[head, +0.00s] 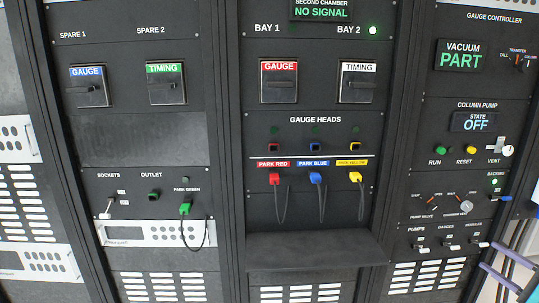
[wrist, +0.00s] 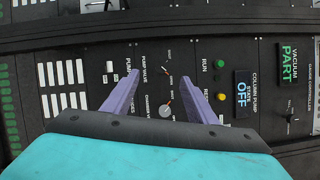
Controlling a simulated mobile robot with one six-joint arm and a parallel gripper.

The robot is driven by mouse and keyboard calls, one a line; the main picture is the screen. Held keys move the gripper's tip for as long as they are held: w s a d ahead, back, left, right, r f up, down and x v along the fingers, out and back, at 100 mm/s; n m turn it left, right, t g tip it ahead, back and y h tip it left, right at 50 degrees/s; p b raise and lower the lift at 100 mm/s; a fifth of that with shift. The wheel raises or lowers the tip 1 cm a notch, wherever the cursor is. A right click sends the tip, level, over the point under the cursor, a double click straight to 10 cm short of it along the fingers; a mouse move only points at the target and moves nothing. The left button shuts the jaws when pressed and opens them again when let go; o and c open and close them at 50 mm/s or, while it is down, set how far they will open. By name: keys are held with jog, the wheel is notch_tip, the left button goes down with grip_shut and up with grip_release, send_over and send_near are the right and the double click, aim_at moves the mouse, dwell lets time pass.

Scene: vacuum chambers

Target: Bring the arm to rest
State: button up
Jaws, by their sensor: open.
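My gripper (wrist: 152,92) shows in the wrist view with its two purple fingers apart and nothing between them. It faces the control panel (wrist: 227,140) from a short distance. The pump valve and chamber vent knobs show in the gap between the fingers. In the head view my gripper's purple fingers (head: 497,262) reach in at the lower right edge, beside the right-hand rack. Most of my arm is outside that view.
The right-hand rack carries a vacuum display (head: 462,56) reading PART and a column pump display (head: 473,122) reading OFF. Red, blue and yellow plugs (head: 316,178) hang under the gauge heads. A shelf (head: 315,250) juts out below them. Dark cables hang near my fingers.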

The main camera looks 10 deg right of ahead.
jog(key=w+a+f+n+g+y, duration=0.1)
jog(key=w+a+f+g, duration=0.2)
jog(key=a+f, duration=0.55)
jog(key=w+a+f+n+g+y+p, duration=0.15)
jog(key=w+a+f, duration=0.25)
jog(key=a+f, duration=0.45)
jog(key=w+a+f+n+g+y, duration=0.1)
jog(key=w+a+f+g, duration=0.25)
jog(key=a+f, duration=0.55)
jog(key=s+a+f+n+g, duration=0.1)
jog(key=s+a+f+g, duration=0.1)
jog(key=a+f, duration=0.35)
jog(key=s+a+f+n+g, duration=0.1)
jog(key=a+f+g, duration=0.15)
jog(key=a, duration=0.65)
jog(key=s+a+f+n+g+h+p, duration=0.1)
jog(key=s+a+f+n+g+h, duration=0.25)
jog(key=s+a+f+g, duration=0.6)
jog(key=s+a+f+n+h, duration=0.2)
jog(key=s+a, duration=0.1)
jog(key=s, duration=0.3)
jog(key=s+a+f+n+h, duration=0.2)
jog(key=s+a+n, duration=0.1)
jog(key=s, duration=0.4)
jog(key=s+a+f+n+g+h+p, duration=0.1)
jog(key=s+a+f+n, duration=0.1)
jog(key=s, duration=0.5)
jog(key=shift+s+a+n+h, duration=0.2)
jog(key=shift+a+n+h, duration=0.15)
jog(key=shift+a, duration=0.5)
